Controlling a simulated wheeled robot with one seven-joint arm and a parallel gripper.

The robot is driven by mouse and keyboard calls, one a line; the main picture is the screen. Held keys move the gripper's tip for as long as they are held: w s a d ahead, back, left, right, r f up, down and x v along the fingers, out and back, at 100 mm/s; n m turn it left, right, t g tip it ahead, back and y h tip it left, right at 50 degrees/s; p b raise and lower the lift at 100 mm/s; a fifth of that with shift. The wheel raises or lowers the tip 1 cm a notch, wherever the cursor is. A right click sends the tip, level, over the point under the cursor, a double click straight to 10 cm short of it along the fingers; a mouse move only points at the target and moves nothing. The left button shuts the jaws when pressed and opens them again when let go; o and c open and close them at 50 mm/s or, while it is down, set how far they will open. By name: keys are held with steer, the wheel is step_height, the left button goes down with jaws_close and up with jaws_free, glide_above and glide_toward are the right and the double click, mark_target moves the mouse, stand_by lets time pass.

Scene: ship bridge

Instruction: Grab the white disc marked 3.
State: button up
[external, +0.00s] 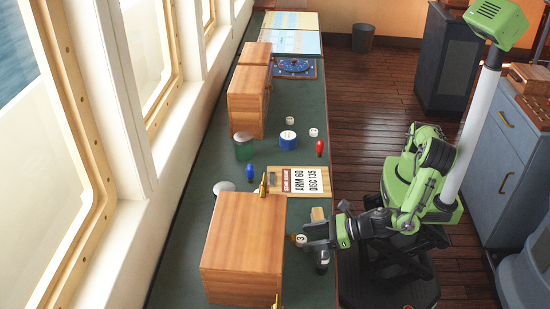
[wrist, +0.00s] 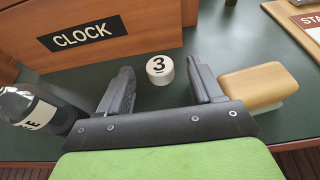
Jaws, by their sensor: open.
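The white disc marked 3 (wrist: 160,70) stands on the dark green counter in the wrist view, its number facing up. It shows small in the external view (external: 301,239), beside the large wooden box. My gripper (wrist: 161,86) is open, with one dark finger on each side and the disc between and slightly beyond the fingertips. The fingers look apart from the disc. In the external view my gripper (external: 306,236) reaches over the counter's right edge toward the disc.
A wooden box labelled CLOCK (wrist: 85,32) stands behind the disc. A dark bottle (wrist: 38,112) is left of my gripper, and a tan-topped block (wrist: 257,80) is close on the right. A clipboard sign (external: 298,181) and other small items lie farther along the counter.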

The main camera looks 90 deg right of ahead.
steer(key=shift+x, duration=1.05)
steer(key=shift+s, duration=0.1)
steer(key=c, duration=1.1)
